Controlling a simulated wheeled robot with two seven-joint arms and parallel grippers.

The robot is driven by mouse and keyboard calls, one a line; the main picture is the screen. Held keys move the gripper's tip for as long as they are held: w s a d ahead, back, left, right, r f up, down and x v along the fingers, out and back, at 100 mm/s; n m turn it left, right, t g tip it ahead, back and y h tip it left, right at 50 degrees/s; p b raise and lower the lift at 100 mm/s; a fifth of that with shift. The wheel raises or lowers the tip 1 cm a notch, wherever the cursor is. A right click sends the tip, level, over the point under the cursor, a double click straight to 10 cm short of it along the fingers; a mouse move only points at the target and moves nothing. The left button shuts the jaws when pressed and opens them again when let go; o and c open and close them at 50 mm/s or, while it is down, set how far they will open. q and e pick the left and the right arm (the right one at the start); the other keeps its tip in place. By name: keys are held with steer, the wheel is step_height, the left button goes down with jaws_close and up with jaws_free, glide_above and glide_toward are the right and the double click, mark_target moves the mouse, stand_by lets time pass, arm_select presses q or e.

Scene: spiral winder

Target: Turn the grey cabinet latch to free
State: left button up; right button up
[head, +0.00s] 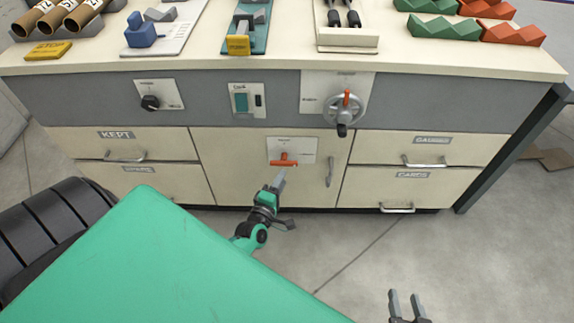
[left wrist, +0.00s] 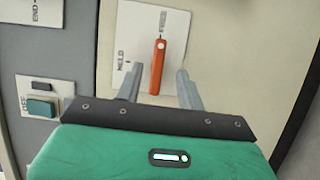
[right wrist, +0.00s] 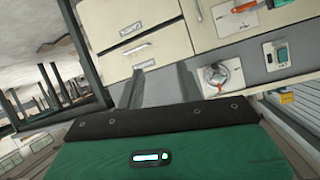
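The cabinet latch shows as an orange handle (head: 283,162) on a white plate (head: 301,146) on the cream cabinet door; I see no grey on the handle. In the left wrist view the handle (left wrist: 157,66) lies in line with the FREE label at its upper end, and HELD is at its left. My left gripper (head: 277,180) is open in front of the latch, with its fingers to either side of the handle in the left wrist view; contact cannot be told. My right gripper (head: 407,303) is open and empty, low and away from the cabinet.
A vertical door handle (head: 329,172) is right of the latch. A crank wheel (head: 343,107), a teal switch (head: 241,102) and a black knob (head: 150,102) are on the grey panel above. Drawers with bar handles flank the door. The floor at right is mostly clear.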

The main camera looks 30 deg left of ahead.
arm_select(q)
steer(key=shift+s+d, duration=0.25)
steer(key=shift+s, duration=1.1)
steer(key=shift+s+d, duration=0.2)
steer(key=shift+s, duration=1.15)
